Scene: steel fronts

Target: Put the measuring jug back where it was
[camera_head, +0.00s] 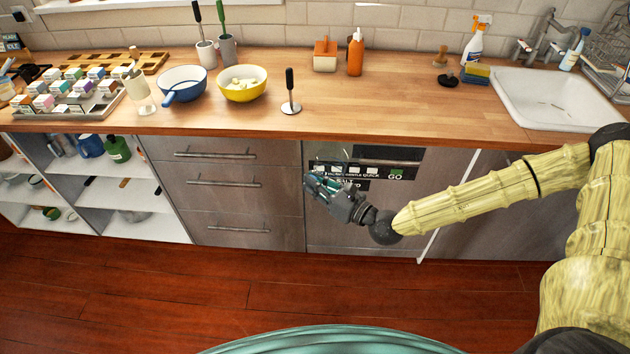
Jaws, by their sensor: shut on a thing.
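My gripper (322,190) is in front of the dishwasher front, below the worktop edge. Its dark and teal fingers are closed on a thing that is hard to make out. Faint clear outlines beside the fingers fit a see-through measuring jug (331,170), seen against the dark control strip. Its handle, tilt and contents cannot be told. The jug is off the worktop.
A pale clear container (139,92) stands left. The worktop before the orange bottle (355,52) is clear. The sink (555,98) lies right.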

